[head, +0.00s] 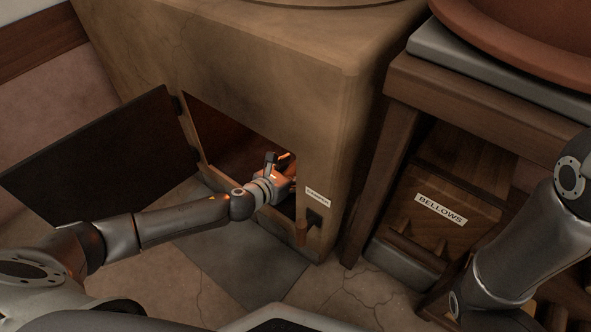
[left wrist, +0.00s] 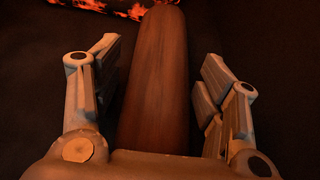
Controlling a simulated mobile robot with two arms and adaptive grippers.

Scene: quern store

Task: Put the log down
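My left gripper (head: 283,165) reaches through the open front of the stone stove (head: 270,80). In the left wrist view, the log (left wrist: 155,85), brown and round-ended, lies lengthwise between the two fingers of that gripper (left wrist: 155,95). Dark gaps show between the log and the fingers on both sides, so the gripper is open around it. The log's near end is hidden by the gripper's palm. I cannot make out the log in the head view. My right arm shows at the right, but its gripper is out of view.
Glowing embers (left wrist: 135,8) lie beyond the log. The dark stove door (head: 95,160) stands swung open to the left. The opening's edges are close around my left wrist. A wooden box labelled BELLOWS (head: 440,215) sits under a bench (head: 480,95) at the right.

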